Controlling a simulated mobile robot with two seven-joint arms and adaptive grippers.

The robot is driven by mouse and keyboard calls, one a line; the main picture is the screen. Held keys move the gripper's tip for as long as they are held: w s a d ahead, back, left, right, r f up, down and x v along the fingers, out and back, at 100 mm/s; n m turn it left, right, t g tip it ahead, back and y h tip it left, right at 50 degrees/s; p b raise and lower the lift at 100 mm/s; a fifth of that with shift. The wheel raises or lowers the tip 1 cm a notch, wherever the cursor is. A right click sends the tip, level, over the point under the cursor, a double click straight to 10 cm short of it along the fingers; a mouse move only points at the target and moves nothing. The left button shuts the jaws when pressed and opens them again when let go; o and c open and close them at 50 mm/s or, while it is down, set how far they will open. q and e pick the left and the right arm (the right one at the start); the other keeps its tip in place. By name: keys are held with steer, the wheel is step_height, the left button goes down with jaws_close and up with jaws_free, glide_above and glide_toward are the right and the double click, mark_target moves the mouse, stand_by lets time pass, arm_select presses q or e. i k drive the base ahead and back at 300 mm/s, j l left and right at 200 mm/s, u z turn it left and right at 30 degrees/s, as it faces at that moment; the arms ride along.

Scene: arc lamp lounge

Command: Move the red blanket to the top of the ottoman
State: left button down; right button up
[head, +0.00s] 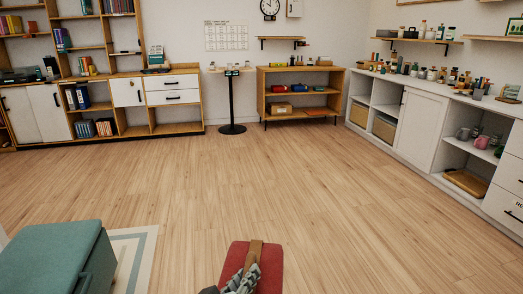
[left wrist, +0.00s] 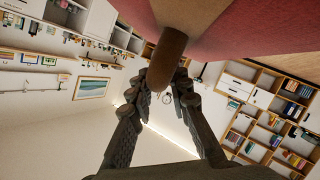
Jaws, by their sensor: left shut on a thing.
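The red blanket (head: 268,270) shows at the bottom centre of the head view, with a brown strap or handle (head: 254,255) along its top. In the left wrist view the blanket (left wrist: 235,30) fills the top, and the rounded brown handle (left wrist: 165,55) hangs down between the fingers. My left gripper (head: 243,280) is shut on this handle; its fingers also show in the left wrist view (left wrist: 163,85). The blanket's lower part is cut off by the frame edge. The teal ottoman (head: 50,250) stands at the bottom left, apart from the blanket. My right gripper is not in view.
A pale rug (head: 138,250) with a grey-blue border lies beside the ottoman. The wooden floor (head: 260,185) ahead is clear. Shelves (head: 105,92), a black stand (head: 231,105) and a low cabinet (head: 300,92) line the back; a white counter (head: 420,125) runs along the right.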

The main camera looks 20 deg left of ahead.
mark_target(31, 263)
steer(key=i+u, duration=0.65)
steer(key=u, duration=0.3)
steer(key=i+j+u, duration=0.15)
steer(key=i+u, duration=0.55)
steer(key=u, duration=0.2)
steer(key=i+u, duration=0.25)
steer(key=i, duration=0.35)
